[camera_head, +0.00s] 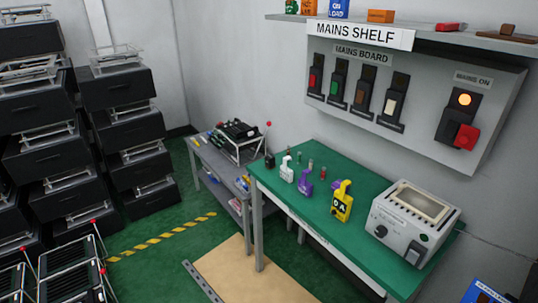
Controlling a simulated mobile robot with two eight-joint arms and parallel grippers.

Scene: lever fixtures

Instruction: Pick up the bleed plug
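No label that I can read names the bleed plug, so I cannot tell which item it is. On the green-topped table stand a yellow plug-like block with a dark marked face (342,202), a purple block (306,182), a white block (287,170) and a small black one (269,160). A small red cylinder (323,172) and small grey cylinders (310,163) stand behind them. Neither of my grippers is in view.
The mains board (418,85) hangs above. Black stacked units (120,90) fill the left; a tan mat (250,272) lies on the floor.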

